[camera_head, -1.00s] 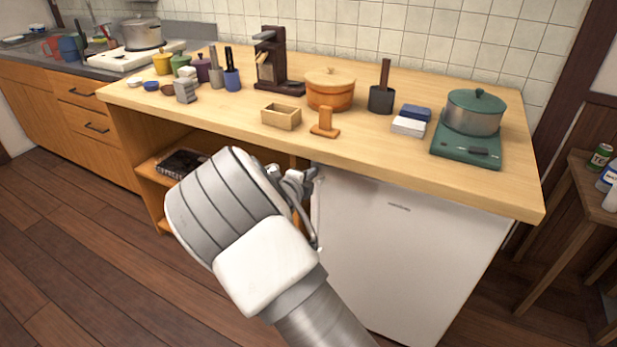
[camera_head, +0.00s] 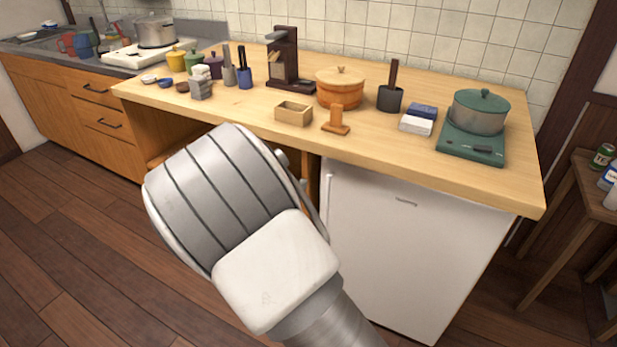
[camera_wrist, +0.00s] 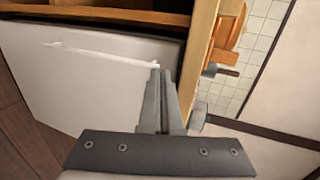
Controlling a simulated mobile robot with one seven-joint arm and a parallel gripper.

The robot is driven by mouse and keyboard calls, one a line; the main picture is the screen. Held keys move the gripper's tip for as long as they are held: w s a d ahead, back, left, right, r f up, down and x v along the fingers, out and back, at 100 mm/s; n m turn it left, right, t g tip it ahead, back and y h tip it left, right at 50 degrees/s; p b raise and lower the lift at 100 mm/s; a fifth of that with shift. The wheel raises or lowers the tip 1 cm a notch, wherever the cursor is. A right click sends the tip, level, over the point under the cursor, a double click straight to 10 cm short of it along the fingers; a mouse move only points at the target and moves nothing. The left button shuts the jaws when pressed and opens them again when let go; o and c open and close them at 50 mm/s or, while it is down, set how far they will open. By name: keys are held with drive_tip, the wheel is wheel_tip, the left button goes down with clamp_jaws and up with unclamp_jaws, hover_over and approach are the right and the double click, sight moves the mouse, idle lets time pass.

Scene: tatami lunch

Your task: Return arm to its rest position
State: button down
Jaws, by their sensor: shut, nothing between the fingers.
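My arm reaches up from the bottom of the head view, in front of the counter (camera_head: 385,155). Its thick grey wrist end hides my gripper there. In the wrist view my gripper (camera_wrist: 164,78) shows with its two fingers together and nothing between them. Its fingers are in front of the white fridge (camera_wrist: 85,65) below the counter; I cannot tell how close they are. The fridge also shows in the head view (camera_head: 410,250), to the right of my arm.
On the counter stand an orange pot (camera_head: 340,92), a small wooden box (camera_head: 293,114), a wooden stand (camera_head: 336,122), a dark coffee machine (camera_head: 285,60) and a green-lidded pot (camera_head: 478,115) on a scale. A wooden side table (camera_head: 580,190) stands at the right. The floor at left is clear.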

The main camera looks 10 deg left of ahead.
drive_tip(key=s+d+r+n+g+y, duration=0.2)
drive_tip(key=s+d+r+n+y, duration=0.2)
drive_tip(key=d+r+n, duration=0.3)
drive_tip(key=s+d+r+n+g+y, duration=0.3)
drive_tip(key=d+r+n+y, duration=0.15)
drive_tip(key=r, duration=0.55)
drive_tip(key=s+d+n+g+h, duration=0.25)
drive_tip(key=s+d+n, duration=0.25)
drive_tip(key=s+d, duration=0.55)
drive_tip(key=s+d+n+g+h, duration=0.1)
drive_tip(key=s+d+n+h, duration=0.25)
drive_tip(key=s+d, duration=0.75)
drive_tip(key=s+a+r+p, duration=0.2)
drive_tip(key=a+r+p, duration=0.1)
drive_tip(key=r+p, duration=1.6)
drive_tip(key=shift+r+n+y+p, duration=0.3)
drive_tip(key=shift+y+p, duration=0.05)
drive_tip(key=shift+p, duration=0.1)
drive_tip(key=shift+a, duration=0.2)
